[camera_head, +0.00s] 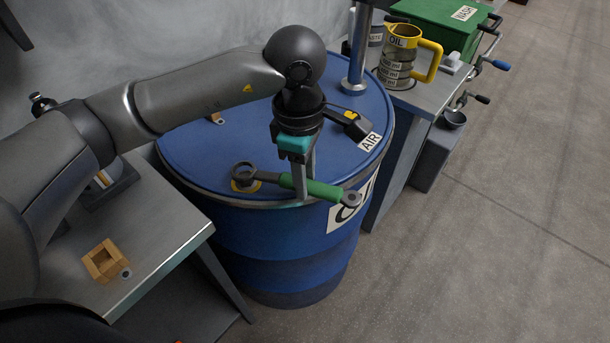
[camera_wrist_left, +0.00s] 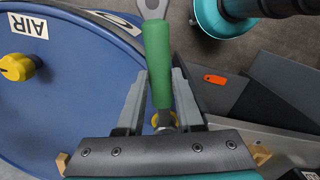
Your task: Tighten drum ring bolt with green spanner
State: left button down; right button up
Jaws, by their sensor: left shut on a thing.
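The green spanner (camera_head: 312,189) has a green grip and grey ends. My left gripper (camera_head: 301,188) is shut on its green handle, above the near rim of the blue drum (camera_head: 215,155). The spanner's left ring end (camera_head: 243,173) is over a yellow fitting (camera_head: 246,187) on the lid; I cannot tell whether they touch. Its other end (camera_head: 350,198) points right, past the rim. In the left wrist view the handle (camera_wrist_left: 158,62) lies between the fingers. I cannot make out the ring bolt clearly. My right gripper is not in view.
A metal post (camera_head: 358,50) and a black fitting beside the AIR label (camera_head: 369,141) are on the lid. An oil jug (camera_head: 397,62) and green box (camera_head: 440,25) stand on the right bench. The right floor is clear.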

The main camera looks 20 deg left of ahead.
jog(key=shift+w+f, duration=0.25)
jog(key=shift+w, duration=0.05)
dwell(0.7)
pick_arm(q)
jog(key=shift+f+b, duration=0.3)
jog(key=shift+b, duration=0.2)
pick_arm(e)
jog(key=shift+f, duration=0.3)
pick_arm(q)
jog(key=shift+a+f+b, duration=0.1)
jog(key=shift+f+b, duration=0.25)
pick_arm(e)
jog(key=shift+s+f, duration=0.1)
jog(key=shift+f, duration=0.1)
